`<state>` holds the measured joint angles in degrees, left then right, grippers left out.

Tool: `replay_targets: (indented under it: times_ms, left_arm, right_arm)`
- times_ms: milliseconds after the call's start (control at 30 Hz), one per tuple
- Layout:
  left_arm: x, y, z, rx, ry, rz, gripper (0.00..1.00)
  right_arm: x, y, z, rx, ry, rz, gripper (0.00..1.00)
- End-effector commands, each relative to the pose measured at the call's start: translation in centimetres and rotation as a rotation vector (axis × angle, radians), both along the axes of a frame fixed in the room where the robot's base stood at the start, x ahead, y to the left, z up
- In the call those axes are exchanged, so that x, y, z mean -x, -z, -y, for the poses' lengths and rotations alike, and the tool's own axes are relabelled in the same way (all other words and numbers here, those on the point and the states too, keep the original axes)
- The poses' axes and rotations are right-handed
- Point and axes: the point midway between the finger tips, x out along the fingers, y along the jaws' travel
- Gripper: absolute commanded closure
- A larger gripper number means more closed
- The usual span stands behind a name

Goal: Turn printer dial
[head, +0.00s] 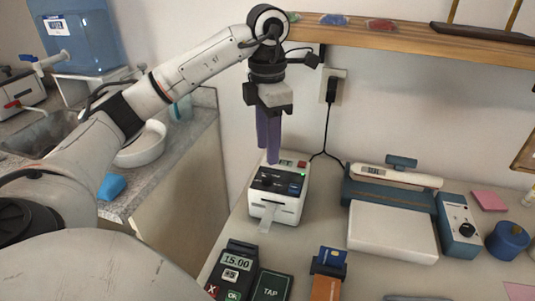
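The label printer (278,212) is a small white box with a dark top panel, standing on the counter near the middle, with a paper strip out of its front. Green and red marks show at its back top edge. My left gripper (268,154) points down with two purple fingers at the printer's back left edge. The fingers look close together, seen at a slant. Whether they touch the printer is unclear. My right gripper is not in view.
A card terminal (237,263) stands in front of the printer. To the right are a blue and white sealer-like device (392,230), a blue box with a black knob (461,227) and a blue round pot (507,240). A wooden shelf (400,40) runs above.

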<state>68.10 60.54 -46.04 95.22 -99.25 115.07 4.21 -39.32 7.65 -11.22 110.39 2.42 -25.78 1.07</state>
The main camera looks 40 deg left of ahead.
Motion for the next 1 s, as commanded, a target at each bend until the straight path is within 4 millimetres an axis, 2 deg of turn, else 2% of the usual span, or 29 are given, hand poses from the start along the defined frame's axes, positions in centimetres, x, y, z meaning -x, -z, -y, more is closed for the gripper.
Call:
replay_targets:
  times_ms: [33,200,1000]
  left_arm:
    - [-0.1,-1.2,0.0,-0.001,0.000,0.004,0.60]
    - [0.0,-2.6,0.0,0.000,-0.001,0.001,0.60]
    - [0.0,-2.6,0.0,0.000,0.000,-0.001,0.60]
  right_arm:
    - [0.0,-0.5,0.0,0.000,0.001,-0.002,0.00]
    - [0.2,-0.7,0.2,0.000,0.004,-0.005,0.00]
    - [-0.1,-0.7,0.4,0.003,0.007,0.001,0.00]
